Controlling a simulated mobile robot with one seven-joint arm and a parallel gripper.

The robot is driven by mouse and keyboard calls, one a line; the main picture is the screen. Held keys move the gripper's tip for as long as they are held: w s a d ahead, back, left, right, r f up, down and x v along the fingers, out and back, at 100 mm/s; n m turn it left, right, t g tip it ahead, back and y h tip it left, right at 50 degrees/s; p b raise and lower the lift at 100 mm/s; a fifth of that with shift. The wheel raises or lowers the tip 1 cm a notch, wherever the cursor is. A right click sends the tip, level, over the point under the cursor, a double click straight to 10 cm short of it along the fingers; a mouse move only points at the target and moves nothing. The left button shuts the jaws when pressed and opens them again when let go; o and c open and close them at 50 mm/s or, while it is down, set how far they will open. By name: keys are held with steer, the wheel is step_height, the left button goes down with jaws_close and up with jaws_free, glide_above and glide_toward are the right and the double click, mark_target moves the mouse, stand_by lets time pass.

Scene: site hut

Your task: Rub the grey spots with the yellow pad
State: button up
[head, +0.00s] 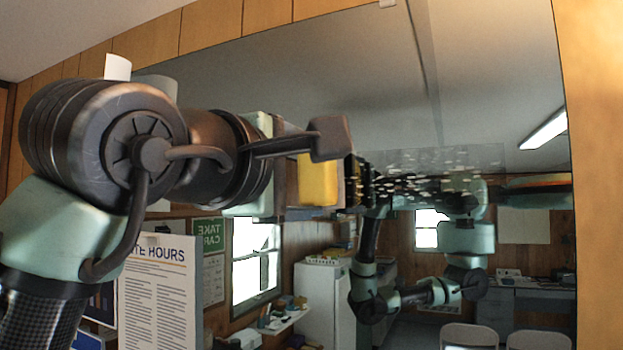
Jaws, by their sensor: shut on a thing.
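A large mirror (480,75) fills most of the wall in front of me. Many small pale grey spots (430,168) lie in a band across it, right of centre. My gripper (318,172) reaches in from the left and is shut on the yellow pad (317,181). The pad is held at the left end of the band of spots. I cannot tell whether its face touches the glass. The far finger is partly hidden by the pad and the near parts of my arm. Dark shapes just right of the pad look like the gripper's reflection.
A white "hours" notice (160,290) stands at lower left, below my arm. Wooden panelling (597,150) borders the mirror at right. The window, white fridge, chairs, desk and second arm show as reflections. The glass right of the pad is unobstructed.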

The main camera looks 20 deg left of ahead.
steer(key=shift+s+r, duration=0.1)
steer(key=shift+s, duration=0.1)
steer(key=shift+w+p, duration=0.45)
steer(key=shift+w, duration=0.6)
stand_by(0.3)
steer(key=shift+d, duration=0.15)
steer(key=shift+s+d+b, duration=0.15)
steer(key=shift+d+b, duration=0.25)
steer(key=shift+d, duration=2.85)
steer(key=shift+s+d+b, duration=0.15)
steer(key=shift+d+b, duration=0.45)
steer(key=shift+d, duration=5.75)
steer(key=shift+w+a+p, duration=0.2)
steer(key=shift+a+p, duration=0.4)
steer(key=shift+a, duration=5.4)
steer(key=shift+w+a+p, duration=0.15)
steer(key=shift+a+p, duration=1)
steer(key=shift+a, duration=2.65)
